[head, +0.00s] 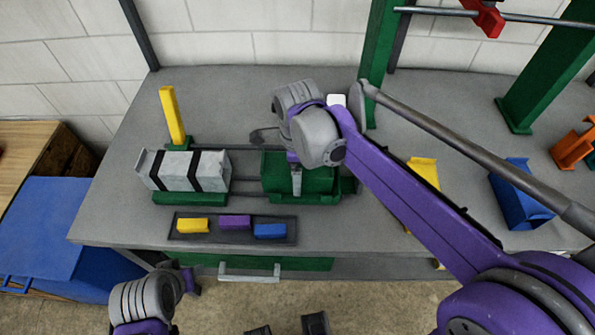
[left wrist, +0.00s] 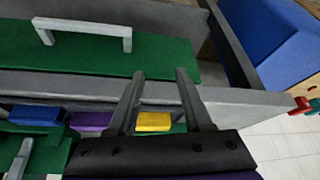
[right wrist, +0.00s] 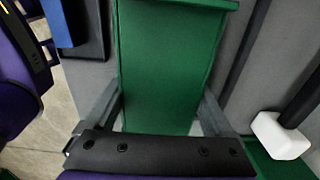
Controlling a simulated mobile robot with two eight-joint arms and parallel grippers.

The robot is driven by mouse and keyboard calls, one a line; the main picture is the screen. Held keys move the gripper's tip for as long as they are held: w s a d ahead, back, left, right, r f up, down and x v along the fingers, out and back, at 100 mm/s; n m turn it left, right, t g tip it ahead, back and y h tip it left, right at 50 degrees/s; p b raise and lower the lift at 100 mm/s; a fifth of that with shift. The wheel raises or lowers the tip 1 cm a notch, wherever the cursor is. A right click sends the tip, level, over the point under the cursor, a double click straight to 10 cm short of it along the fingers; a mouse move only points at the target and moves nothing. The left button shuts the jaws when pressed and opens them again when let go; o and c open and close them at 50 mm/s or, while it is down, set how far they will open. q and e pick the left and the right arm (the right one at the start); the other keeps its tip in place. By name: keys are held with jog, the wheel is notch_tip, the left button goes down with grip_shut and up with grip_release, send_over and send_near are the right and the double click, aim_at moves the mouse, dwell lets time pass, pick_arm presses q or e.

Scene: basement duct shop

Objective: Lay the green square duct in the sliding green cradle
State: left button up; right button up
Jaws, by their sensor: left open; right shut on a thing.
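The green square duct (head: 275,177) lies lengthwise over the rails on the bench, just right of a grey duct. My right gripper (head: 297,185) is above it and shut on it; in the right wrist view the fingers (right wrist: 160,115) sit on both sides of the green duct (right wrist: 170,60). Green cradle parts (head: 348,186) show low at its right end. I cannot tell whether the duct touches the cradle. My left gripper (head: 192,282) is open and empty in front of the bench; its fingers (left wrist: 160,80) also show in the left wrist view.
The black-banded grey duct (head: 210,170) sits on a green base beside a yellow post (head: 172,115). A dark tray (head: 266,238) with yellow, purple and blue blocks lies in front. A white block (head: 337,100) is behind. Yellow (head: 424,172) and blue (head: 525,200) pieces stand right.

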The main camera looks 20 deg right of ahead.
jog(key=shift+f, duration=0.2)
jog(key=o, duration=1.3)
jog(key=shift+r, duration=0.1)
jog(key=shift+r, duration=0.3)
notch_tip(320, 180, up, 12)
jog(key=shift+f+p, duration=0.15)
jog(key=shift+p, duration=0.45)
